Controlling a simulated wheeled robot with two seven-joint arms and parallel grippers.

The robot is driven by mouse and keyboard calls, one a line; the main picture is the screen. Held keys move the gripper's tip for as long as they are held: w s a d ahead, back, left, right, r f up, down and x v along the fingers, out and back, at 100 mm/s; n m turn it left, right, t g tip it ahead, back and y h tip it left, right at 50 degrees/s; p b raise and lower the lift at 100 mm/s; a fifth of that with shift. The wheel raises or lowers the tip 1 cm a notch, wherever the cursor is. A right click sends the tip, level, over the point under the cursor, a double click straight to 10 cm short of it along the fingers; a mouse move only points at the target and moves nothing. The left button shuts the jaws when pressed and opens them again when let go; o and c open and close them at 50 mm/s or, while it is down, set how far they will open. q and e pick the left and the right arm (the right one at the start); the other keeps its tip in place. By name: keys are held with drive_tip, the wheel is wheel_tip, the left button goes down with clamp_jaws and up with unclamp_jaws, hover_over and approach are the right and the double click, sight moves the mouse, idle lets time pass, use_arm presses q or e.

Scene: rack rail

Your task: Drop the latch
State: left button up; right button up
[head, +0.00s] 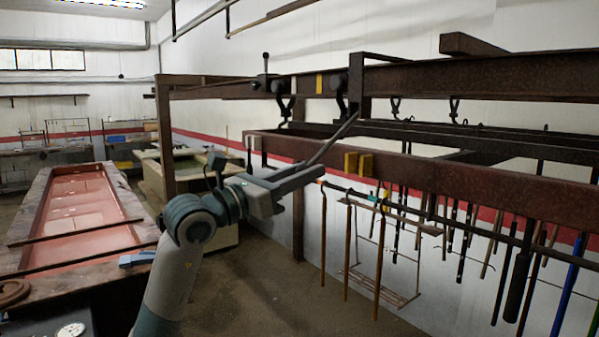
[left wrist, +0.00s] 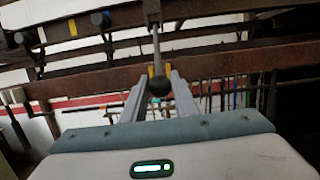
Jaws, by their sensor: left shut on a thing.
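The latch appears to be the lever with a dark ball knob (left wrist: 160,87), seen in the left wrist view; its thin grey rod (left wrist: 156,45) runs up to a bracket on the dark beam. In the head view the rod (head: 340,131) slants down and left from below the upright bracket (head: 356,84). My left gripper (head: 316,172) is at its lower end. In the left wrist view the fingers (left wrist: 157,82) stand either side of the knob and are shut on the lever. The knob is hidden in the head view. My right gripper is not in view.
Rusty rails (head: 480,178) cross the right side, with yellow blocks (head: 358,163) on the lower one. Hooks and rods hang below. A long bench (head: 140,228) stands at left; floor between is clear.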

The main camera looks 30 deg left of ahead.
use_arm(q)
drive_tip(key=shift+w+d+f+b, duration=0.25)
drive_tip(key=shift+w+f+b, duration=0.3)
drive_tip(key=shift+f, duration=0.4)
drive_tip(key=shift+w, duration=0.15)
drive_tip(key=shift+f, duration=0.1)
drive_tip(key=w+f+b, duration=0.1)
drive_tip(key=w+d+f, duration=0.1)
drive_tip(key=w, duration=0.1)
drive_tip(key=shift+d+f+b, duration=0.15)
drive_tip(key=shift+f+b, duration=0.2)
drive_tip(key=shift+b, duration=0.05)
